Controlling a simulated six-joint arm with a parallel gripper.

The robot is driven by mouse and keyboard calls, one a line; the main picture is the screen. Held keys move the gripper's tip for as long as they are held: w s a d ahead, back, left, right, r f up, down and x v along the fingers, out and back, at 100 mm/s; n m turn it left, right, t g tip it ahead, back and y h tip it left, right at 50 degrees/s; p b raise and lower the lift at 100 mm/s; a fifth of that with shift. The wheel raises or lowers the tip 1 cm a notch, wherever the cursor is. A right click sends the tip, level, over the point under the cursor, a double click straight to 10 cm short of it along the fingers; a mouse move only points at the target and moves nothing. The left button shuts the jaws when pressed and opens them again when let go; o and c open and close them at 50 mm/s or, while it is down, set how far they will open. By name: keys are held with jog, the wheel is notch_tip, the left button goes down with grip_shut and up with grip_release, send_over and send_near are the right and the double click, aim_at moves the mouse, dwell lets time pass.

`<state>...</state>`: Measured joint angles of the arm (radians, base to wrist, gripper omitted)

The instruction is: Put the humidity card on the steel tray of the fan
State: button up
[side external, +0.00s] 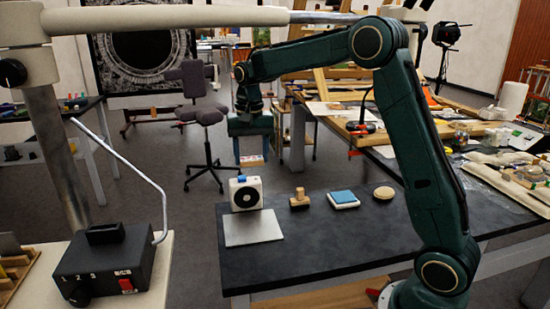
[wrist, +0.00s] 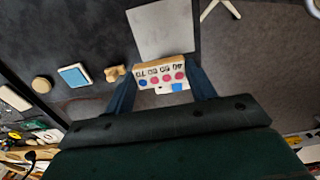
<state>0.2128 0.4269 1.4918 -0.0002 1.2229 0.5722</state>
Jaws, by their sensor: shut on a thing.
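The humidity card (wrist: 160,72) is a small white piece with a tan edge, printed numbers and a row of one blue and several pink dots. My gripper (wrist: 161,78) is shut on it, with a finger at each end. In the side view my gripper (side external: 252,157) holds the card (side external: 252,161) in the air above the fan. The white fan (side external: 246,193) with its round dark grille stands on the dark bench. Its flat grey steel tray (side external: 253,229) lies in front of it; the tray also shows in the wrist view (wrist: 163,28). In that view the card hides most of the fan.
A wooden stamp-like piece (side external: 299,200), a blue-topped pad (side external: 343,198) and a round tan disc (side external: 384,192) stand in a row right of the fan. The dark bench (side external: 330,245) is bare in front of them. A black control box (side external: 105,262) stands at the left.

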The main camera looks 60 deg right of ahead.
jog(key=shift+w+a, duration=0.3)
jog(key=shift+a, duration=0.05)
send_over(251, 227)
notch_tip(251, 227, down, 16)
jog(key=shift+r, duration=0.1)
dwell(0.3)
jog(key=shift+f, duration=2.1)
jog(key=shift+f, duration=0.15)
jog(key=o, duration=1)
jog(key=shift+c, duration=0.2)
